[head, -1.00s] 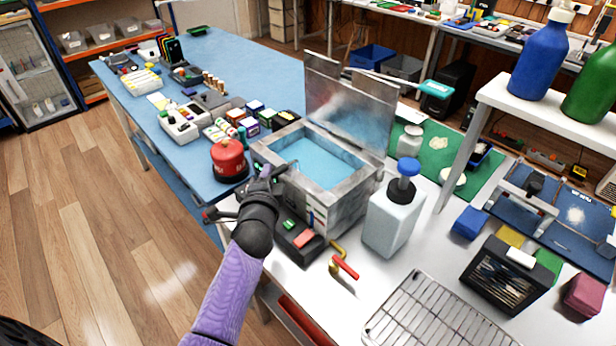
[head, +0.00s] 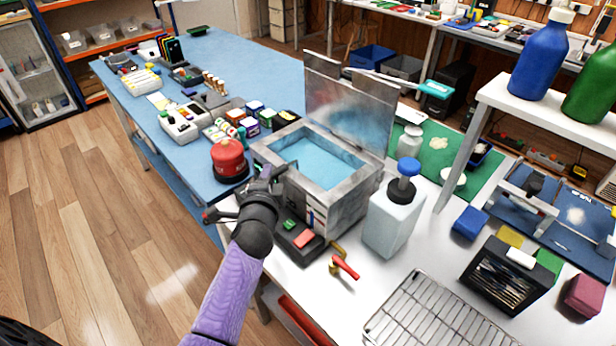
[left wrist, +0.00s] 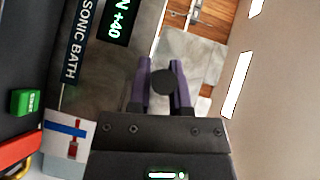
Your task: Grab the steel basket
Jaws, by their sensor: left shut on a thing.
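A grey metal ultrasonic bath (head: 345,212) stands on the white bench with its lid raised and blue liquid inside. My left gripper (head: 268,178) is at the bath's left edge, beside its rim. In the left wrist view, my left gripper (left wrist: 163,88) is shut on a dark round piece (left wrist: 163,80) between its two purple fingers. I cannot tell whether this piece is the steel basket's handle. No basket shape is clear inside the bath. The bath's front with its label and green display (left wrist: 116,22) shows beside the fingers. My right gripper is not in view.
A red canister (head: 229,158) stands left of my gripper. A white pump bottle (head: 392,222) stands right of the bath. A dark box with green and red buttons (head: 298,238) lies in front of it. A flat wire rack (head: 435,315) lies at the bench's front.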

